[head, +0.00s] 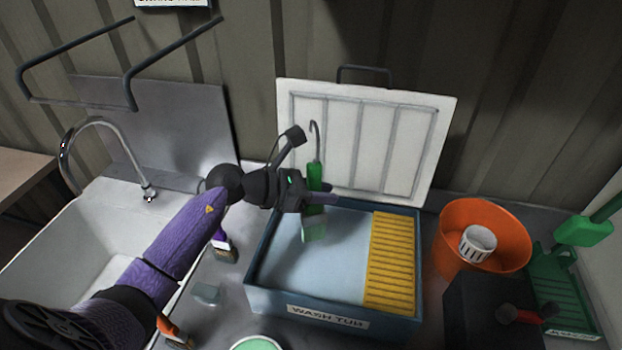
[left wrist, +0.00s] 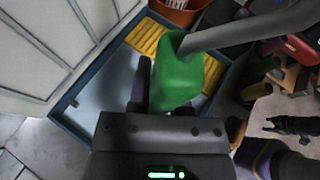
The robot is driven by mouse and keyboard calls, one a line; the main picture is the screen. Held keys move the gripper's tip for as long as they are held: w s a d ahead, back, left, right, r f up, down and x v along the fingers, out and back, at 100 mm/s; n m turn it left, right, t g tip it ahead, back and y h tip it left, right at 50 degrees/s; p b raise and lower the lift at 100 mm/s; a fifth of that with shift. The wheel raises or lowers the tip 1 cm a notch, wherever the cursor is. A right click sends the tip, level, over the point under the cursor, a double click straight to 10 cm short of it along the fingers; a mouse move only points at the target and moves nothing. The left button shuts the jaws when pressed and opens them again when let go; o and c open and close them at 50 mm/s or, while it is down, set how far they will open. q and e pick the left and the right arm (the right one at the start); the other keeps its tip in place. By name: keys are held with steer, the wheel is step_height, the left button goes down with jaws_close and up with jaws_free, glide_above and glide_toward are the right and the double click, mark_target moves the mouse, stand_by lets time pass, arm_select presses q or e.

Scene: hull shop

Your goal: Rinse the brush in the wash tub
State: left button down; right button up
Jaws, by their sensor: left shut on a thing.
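The brush (head: 315,175) has a green handle with a grey hook at its upper end. It hangs upright with its pale green lower end over the left part of the wash tub. My left gripper (head: 318,197) is shut on the green handle; the brush also shows large in the left wrist view (left wrist: 178,78). The wash tub (head: 262,292) is a blue box labelled "WASH TUB", with pale blue liquid and a yellow ribbed board (head: 392,262) on its right side. I cannot tell whether the brush's lower end touches the liquid.
The tub's white lid (head: 365,140) stands upright behind it. A white sink (head: 60,235) with a faucet is at left. An orange bucket (head: 455,225), a green tray (head: 560,300) and a black box (head: 480,310) stand at right. Another brush (head: 224,250) lies left of the tub.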

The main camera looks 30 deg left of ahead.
mark_target(320, 238)
arm_select(q)
step_height(320, 238, down, 13)
steer(key=b, duration=1.1)
steer(key=shift+f+b, duration=0.5)
steer(key=shift+b, duration=0.1)
steer(key=shift+r, duration=0.1)
step_height(320, 238, up, 12)
steer(key=p, duration=0.9)
steer(key=shift+p, duration=0.3)
steer(key=shift+r+p, duration=0.35)
steer(key=shift+p, duration=0.05)
